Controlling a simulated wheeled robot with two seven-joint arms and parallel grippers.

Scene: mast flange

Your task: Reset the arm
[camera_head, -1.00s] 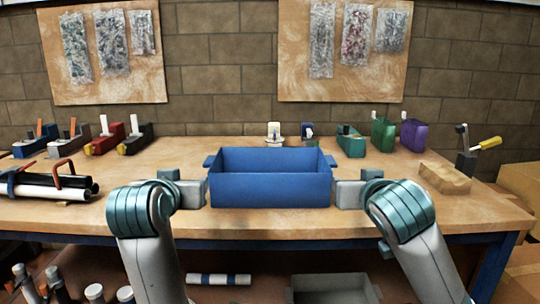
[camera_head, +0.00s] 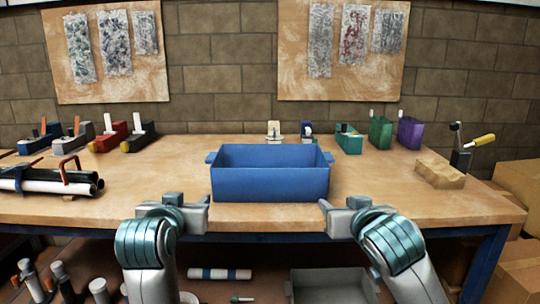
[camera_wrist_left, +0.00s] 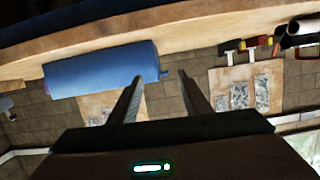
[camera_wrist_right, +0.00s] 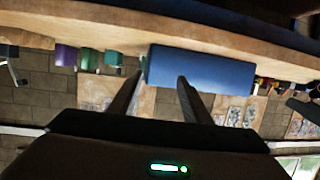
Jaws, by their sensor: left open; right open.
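My left gripper (camera_head: 207,204) is open and empty at the table's front edge, in front of and left of the blue bin. My right gripper (camera_head: 324,209) is open and empty at the front edge, right of the bin. The blue bin (camera_head: 270,183) stands upright on the table and neither gripper touches it. The inside floor of the bin is hidden. The bin also shows upside down in the left wrist view (camera_wrist_left: 100,68) and in the right wrist view (camera_wrist_right: 188,68), beyond the open fingers.
Black and white tubes (camera_head: 45,180) lie at left, a wooden block (camera_head: 440,173) at right. Several hand tools and coloured holders line the back. A grey bin (camera_head: 335,286) sits below the table.

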